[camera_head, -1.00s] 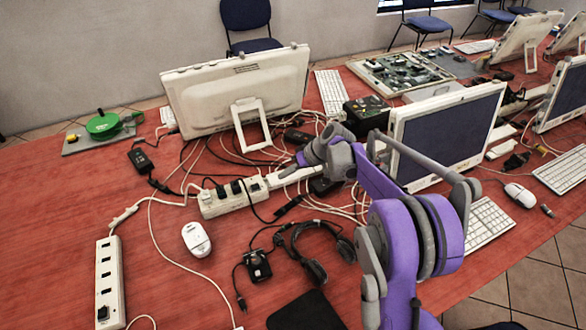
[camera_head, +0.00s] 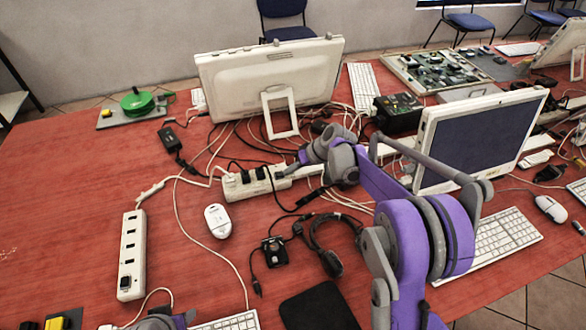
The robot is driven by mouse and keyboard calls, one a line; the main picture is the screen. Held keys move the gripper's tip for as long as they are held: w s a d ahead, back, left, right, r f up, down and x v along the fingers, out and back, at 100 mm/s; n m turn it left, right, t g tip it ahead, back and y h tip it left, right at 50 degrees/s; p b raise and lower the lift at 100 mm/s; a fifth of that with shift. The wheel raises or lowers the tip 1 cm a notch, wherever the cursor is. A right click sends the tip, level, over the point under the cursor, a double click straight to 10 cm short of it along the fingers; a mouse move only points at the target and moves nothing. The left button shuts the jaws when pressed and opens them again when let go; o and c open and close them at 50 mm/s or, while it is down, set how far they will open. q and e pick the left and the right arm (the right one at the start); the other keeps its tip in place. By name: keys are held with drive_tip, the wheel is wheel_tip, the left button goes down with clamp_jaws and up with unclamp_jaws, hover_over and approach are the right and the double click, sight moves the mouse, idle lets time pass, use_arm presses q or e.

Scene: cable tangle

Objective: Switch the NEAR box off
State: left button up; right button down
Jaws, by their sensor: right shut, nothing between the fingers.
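Two white power strips with dark fittings lie on the red table. The nearer one (camera_head: 131,262) is at the left front, set lengthwise, with dark openings and a black switch-like part at its near end. The farther one (camera_head: 238,190) lies crosswise near the middle, with several black plugs in it. Which switch position each has is too small to tell.
A white mouse (camera_head: 217,221) and a pale cable lie between the strips. A headset (camera_head: 329,257), a small black device (camera_head: 274,251) and a black pad (camera_head: 318,308) lie in front. Monitors (camera_head: 270,78) stand behind. The table left of the nearer strip is mostly bare.

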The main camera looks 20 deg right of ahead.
drive_tip(key=shift+a+r+h, duration=0.3)
drive_tip(key=shift+a, duration=0.15)
use_arm(q)
drive_tip(key=shift+r, duration=0.2)
use_arm(e)
drive_tip(key=shift+d+f, duration=0.1)
drive_tip(key=shift+s, duration=0.1)
drive_tip(key=shift+r+p, duration=0.35)
drive_tip(key=shift+r, duration=0.5)
use_arm(q)
drive_tip(key=shift+w+r, duration=0.1)
drive_tip(key=shift+r, duration=0.4)
use_arm(e)
drive_tip(key=shift+d, duration=0.1)
